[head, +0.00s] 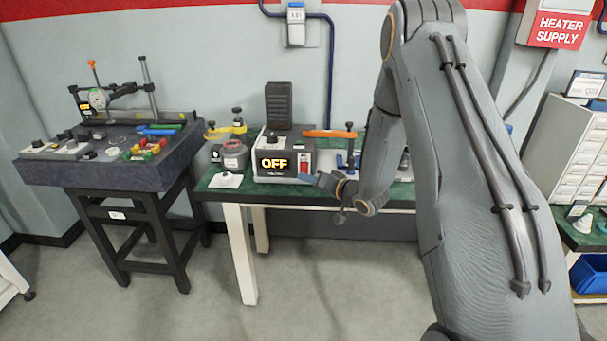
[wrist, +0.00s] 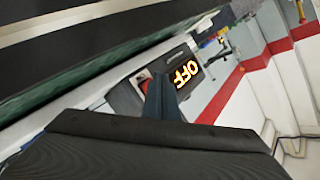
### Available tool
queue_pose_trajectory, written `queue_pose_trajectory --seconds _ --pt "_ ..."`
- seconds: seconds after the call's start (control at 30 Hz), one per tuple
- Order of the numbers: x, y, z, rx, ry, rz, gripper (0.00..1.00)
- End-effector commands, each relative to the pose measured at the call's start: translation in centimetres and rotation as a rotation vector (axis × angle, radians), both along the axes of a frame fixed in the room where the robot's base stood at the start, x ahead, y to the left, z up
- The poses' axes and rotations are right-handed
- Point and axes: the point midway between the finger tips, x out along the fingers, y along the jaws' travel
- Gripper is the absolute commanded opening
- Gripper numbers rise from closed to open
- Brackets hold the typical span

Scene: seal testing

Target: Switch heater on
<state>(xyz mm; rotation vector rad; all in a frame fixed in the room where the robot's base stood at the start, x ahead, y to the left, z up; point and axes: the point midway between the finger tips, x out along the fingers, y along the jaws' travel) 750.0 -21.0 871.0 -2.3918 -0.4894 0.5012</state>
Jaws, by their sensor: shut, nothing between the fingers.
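The heater unit (head: 284,174) is a white and dark box on the green bench, with a display (head: 274,163) reading OFF in lit letters. A red switch (head: 304,162) is on its front, right of the display. In the wrist view the display (wrist: 186,74) looks rotated and the red switch (wrist: 143,85) is partly hidden by my finger. My gripper (head: 318,180) is shut and empty, low in front of the unit's right side. In the wrist view the fingertips (wrist: 161,80) overlap the unit's front; I cannot tell whether they touch it.
The green-topped bench (head: 285,194) holds a clamp device (head: 234,154) left of the unit and an orange-handled tool (head: 330,133) behind my gripper. A dark granite table (head: 95,172) with instruments stands at left. A red HEATER SUPPLY sign (head: 560,31) hangs at right.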

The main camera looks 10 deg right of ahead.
Motion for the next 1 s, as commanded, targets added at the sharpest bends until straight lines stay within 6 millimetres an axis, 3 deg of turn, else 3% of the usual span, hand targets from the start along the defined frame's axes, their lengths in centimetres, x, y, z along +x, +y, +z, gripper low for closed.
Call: queue_pose_trajectory --seconds 1.0 --pt "1.0 -0.3 -0.1 0.0 0.0 0.0 0.0"
